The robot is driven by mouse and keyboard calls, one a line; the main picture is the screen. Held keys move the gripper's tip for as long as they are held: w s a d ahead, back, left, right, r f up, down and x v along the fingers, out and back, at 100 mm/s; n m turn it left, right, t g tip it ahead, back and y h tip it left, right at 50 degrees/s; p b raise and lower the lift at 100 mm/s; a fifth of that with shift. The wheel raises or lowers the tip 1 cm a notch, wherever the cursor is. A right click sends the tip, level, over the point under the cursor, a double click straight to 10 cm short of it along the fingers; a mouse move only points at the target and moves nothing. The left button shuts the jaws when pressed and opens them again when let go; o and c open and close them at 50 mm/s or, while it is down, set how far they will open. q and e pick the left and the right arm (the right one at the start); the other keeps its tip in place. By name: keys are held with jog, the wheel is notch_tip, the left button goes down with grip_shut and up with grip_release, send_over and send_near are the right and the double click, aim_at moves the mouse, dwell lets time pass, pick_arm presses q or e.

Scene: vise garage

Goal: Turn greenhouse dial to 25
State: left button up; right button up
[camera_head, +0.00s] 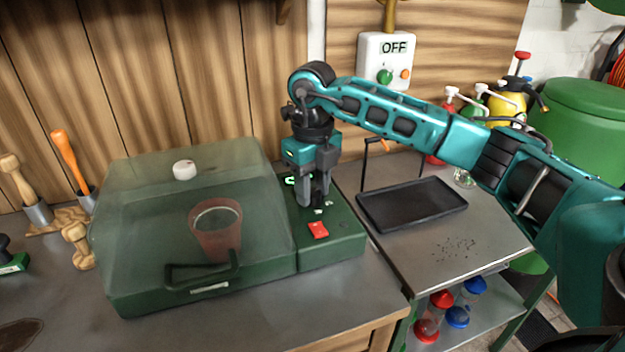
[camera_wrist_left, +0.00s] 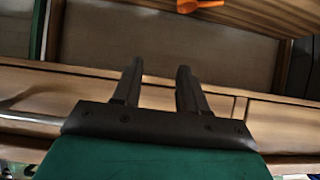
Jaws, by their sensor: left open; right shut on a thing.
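The greenhouse (camera_head: 190,240) is a green base with a clear, closed lid on the left of the bench, with a terracotta pot (camera_head: 215,230) inside. Its control panel (camera_head: 335,240) is at the right end and has a red switch (camera_head: 318,230). My right gripper (camera_head: 314,200) points down onto the panel and is shut on the dial, which is mostly hidden by the fingers. Some white marks show around it, but the number cannot be read. My left gripper (camera_wrist_left: 157,85) is open and empty in the left wrist view, in front of wooden drawer fronts; it is not in the head view.
A black tray (camera_head: 412,205) lies on the metal bench to the right. A wall box (camera_head: 386,60) reads OFF. Hand tools (camera_head: 65,165) stand at the left. Spray bottles (camera_head: 500,100) and a green barrel (camera_head: 580,110) are at the back right.

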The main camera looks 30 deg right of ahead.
jog(key=m+p, duration=0.1)
jog(key=m, duration=0.1)
jog(key=shift+r+m, duration=0.15)
jog(key=shift+m, duration=0.25)
jog(key=shift+m+p, duration=0.35)
jog(key=shift+m, duration=0.55)
jog(key=shift+m+p, duration=0.35)
jog(key=shift+m, duration=0.55)
pick_arm(q)
jog(key=shift+s+a+r+y+p, duration=0.2)
jog(key=shift+r+p, duration=0.15)
jog(key=shift+r, duration=0.35)
jog(key=shift+s+a+r+y+p, duration=0.15)
jog(key=shift+r+p, duration=0.15)
jog(key=shift+r, duration=0.4)
pick_arm(e)
jog(key=shift+m, duration=1.8)
pick_arm(q)
jog(key=shift+w+r, duration=0.15)
jog(key=shift+w, duration=0.05)
pick_arm(e)
jog(key=o, duration=1)
jog(key=shift+o, duration=0.2)
